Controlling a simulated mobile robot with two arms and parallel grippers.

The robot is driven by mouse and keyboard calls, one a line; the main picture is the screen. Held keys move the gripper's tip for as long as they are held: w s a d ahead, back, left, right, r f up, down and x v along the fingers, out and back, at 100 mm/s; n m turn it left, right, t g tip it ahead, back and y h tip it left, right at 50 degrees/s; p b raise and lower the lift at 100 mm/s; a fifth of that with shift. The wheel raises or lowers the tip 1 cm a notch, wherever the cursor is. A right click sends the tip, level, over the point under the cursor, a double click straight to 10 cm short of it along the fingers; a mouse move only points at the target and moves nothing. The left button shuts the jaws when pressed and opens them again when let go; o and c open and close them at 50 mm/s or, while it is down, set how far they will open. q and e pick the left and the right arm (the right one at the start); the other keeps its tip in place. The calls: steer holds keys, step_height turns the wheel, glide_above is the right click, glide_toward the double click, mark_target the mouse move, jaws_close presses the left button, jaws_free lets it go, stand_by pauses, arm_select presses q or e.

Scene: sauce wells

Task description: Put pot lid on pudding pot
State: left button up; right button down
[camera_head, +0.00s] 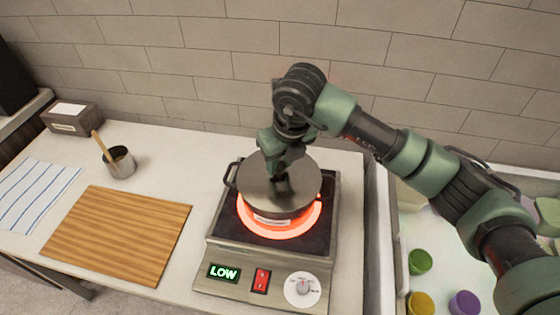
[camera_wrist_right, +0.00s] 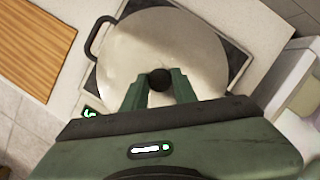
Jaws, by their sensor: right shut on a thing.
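The pudding pot (camera_head: 262,212) stands on the glowing burner, with a dark handle loop out at its left. The grey round pot lid (camera_head: 255,182) covers the pot's opening and looks level; I cannot tell whether it rests fully on the rim. My right gripper (camera_head: 281,184) comes down from above and is shut on the lid's knob. In the right wrist view, the dark knob (camera_wrist_right: 160,79) sits between the fingers of my right gripper (camera_wrist_right: 160,88), over the pale lid (camera_wrist_right: 165,45). The inside of the pot is hidden. My left gripper is not in view.
The hot plate (camera_head: 235,254) has a glowing ring, a "LOW" display, a red switch and a dial (camera_head: 303,289). A wooden board (camera_head: 120,235), striped cloth (camera_head: 35,195), metal cup (camera_head: 120,163) with a wooden handle and small box (camera_head: 72,118) lie left. Colored cups (camera_head: 420,262) are at right.

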steer(key=c, duration=1)
jaws_free()
steer(key=shift+c, duration=0.2)
